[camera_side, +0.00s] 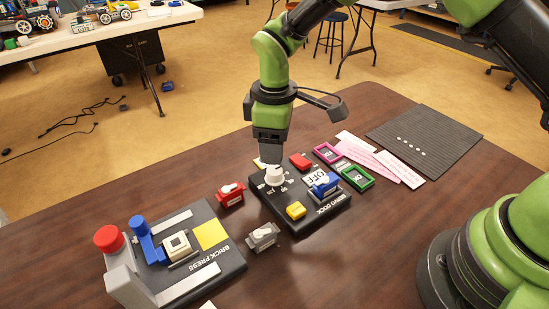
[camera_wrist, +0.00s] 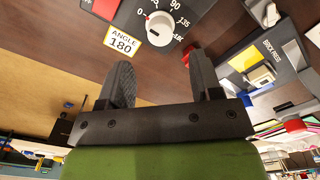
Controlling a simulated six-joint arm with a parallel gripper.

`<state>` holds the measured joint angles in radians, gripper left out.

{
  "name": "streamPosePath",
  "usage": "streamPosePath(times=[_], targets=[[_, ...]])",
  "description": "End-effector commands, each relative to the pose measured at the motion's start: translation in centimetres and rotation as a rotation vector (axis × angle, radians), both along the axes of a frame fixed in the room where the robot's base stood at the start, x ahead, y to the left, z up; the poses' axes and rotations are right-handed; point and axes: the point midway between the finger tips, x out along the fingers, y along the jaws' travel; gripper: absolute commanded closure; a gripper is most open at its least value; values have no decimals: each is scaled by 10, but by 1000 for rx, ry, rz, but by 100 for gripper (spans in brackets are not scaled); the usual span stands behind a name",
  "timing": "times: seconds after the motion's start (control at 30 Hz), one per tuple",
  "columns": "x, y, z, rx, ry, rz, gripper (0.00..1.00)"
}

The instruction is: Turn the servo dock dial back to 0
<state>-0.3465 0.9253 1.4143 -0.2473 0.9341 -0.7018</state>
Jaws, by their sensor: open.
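The servo dock (camera_side: 285,217) is a black box on the brown table, with a white round dial (camera_side: 275,175) near its far left corner. My gripper (camera_side: 271,160) is just above the dial, pointing down. In the wrist view the fingers (camera_wrist: 161,66) are apart with nothing between them. Contact with the dial cannot be told.
The dock also has a yellow button (camera_side: 296,210), a red block (camera_side: 301,161) and a blue switch (camera_side: 325,184) by an OFF label. A red servo (camera_side: 231,194) and a grey servo (camera_side: 262,236) lie left of it. The brick press (camera_side: 205,268) stands front left.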

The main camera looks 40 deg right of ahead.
Motion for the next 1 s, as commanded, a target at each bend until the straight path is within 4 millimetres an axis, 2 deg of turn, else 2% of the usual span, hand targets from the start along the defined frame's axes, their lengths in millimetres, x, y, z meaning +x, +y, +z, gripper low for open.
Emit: streamPosePath(times=[0.1, 0.2, 0.67, 0.77, 0.87, 1.0], targets=[[0, 0, 20, 1, -3, -1, 41], [0, 0, 29, 0, -3, 1, 41], [-1, -2, 39, 4, -7, -13, 41], [-4, -8, 60, 24, -34, -67, 41], [-13, -21, 95, 60, -82, -169, 41], [-40, -43, 146, 129, -157, -354, 41]])
